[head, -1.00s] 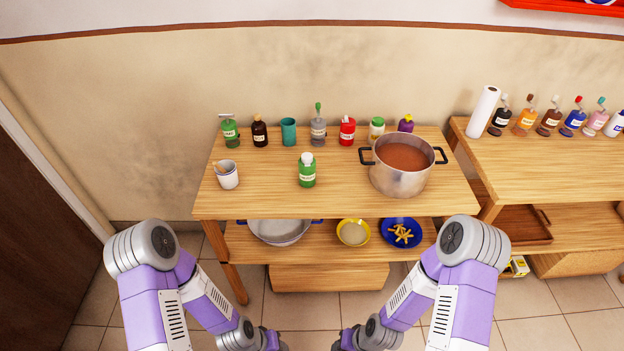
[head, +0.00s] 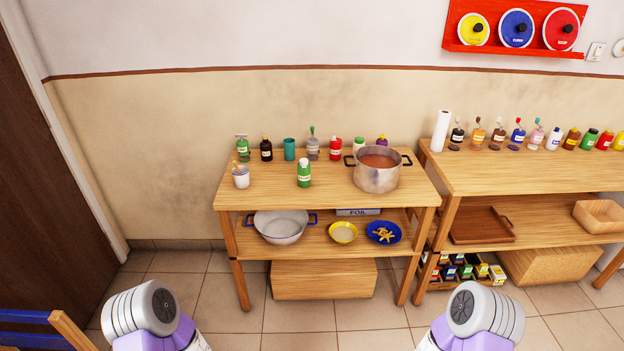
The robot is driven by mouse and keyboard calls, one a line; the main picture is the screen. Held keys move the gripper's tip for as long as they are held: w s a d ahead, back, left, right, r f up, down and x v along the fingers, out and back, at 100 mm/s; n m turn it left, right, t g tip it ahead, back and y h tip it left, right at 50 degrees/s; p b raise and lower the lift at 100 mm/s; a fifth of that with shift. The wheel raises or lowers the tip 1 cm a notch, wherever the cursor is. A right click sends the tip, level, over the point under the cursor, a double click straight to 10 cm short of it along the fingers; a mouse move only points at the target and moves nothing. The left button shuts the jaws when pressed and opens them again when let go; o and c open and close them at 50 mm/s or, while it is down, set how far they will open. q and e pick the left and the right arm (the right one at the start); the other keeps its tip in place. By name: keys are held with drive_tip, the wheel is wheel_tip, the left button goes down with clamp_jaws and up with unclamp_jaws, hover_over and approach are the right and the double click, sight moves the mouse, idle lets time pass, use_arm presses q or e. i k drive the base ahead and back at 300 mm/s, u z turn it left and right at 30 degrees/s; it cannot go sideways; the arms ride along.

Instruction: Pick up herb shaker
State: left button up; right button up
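A green shaker-like bottle with a white cap and a pale label (head: 304,176) stands upright near the front middle of the wooden table (head: 330,195). It looks like the herb shaker, but its label is too small to read. A jar with a green lid (head: 359,145) stands in the back row, partly behind the pot. Neither of my grippers is in view; only my upper arm parts show at the bottom edge, well away from the table.
A large pot of brown soup (head: 378,174) stands right of the green bottle. A white cup (head: 241,179) is at the left, and several bottles line the back. The lower shelf holds a pan (head: 281,228), a yellow bowl (head: 343,232) and a blue plate (head: 384,233).

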sight(303, 174)
drive_tip(key=z, duration=0.55)
drive_tip(key=i, duration=0.95)
drive_tip(key=z, duration=0.25)
